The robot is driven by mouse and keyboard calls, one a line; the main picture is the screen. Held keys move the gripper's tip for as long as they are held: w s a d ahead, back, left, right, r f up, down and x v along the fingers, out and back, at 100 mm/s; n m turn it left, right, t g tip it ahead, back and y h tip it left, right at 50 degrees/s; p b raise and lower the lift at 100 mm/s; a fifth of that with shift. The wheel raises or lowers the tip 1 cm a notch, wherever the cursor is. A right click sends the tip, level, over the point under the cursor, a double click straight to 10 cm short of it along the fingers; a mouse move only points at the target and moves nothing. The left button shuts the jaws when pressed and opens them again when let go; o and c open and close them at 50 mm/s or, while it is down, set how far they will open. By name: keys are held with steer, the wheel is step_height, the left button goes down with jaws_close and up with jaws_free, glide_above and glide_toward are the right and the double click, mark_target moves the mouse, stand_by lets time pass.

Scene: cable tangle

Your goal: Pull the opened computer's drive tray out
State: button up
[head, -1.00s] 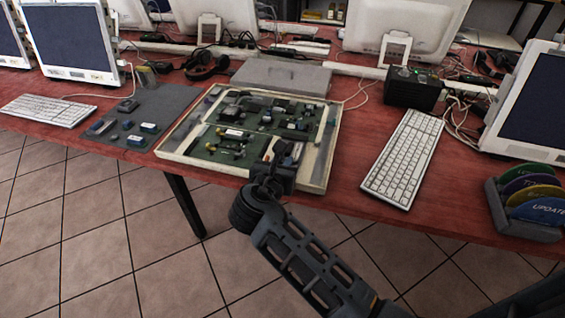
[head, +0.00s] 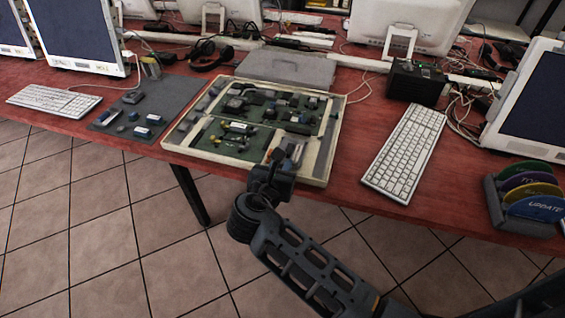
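The opened computer (head: 237,128) lies flat on the red table, a shallow cream-rimmed case with green boards and small parts inside. I cannot clearly make out the drive tray; a light grey piece with a bluish part (head: 293,152) shows at the case's front right, close to my gripper. My gripper (head: 275,165) is at the front right edge of the case, seen from behind. Its fingers are small and partly hidden by its own body, so I cannot see whether they hold anything.
A grey mat (head: 148,110) with small parts lies left of the case. A white keyboard (head: 405,152) lies to the right, with a disc rack (head: 530,200) beyond it. A grey flat box (head: 287,68) and a black box (head: 415,82) stand behind. Cables run along the back.

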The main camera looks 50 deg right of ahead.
steer(key=shift+o, duration=0.7)
steer(key=shift+a, duration=0.1)
steer(key=v, duration=0.8)
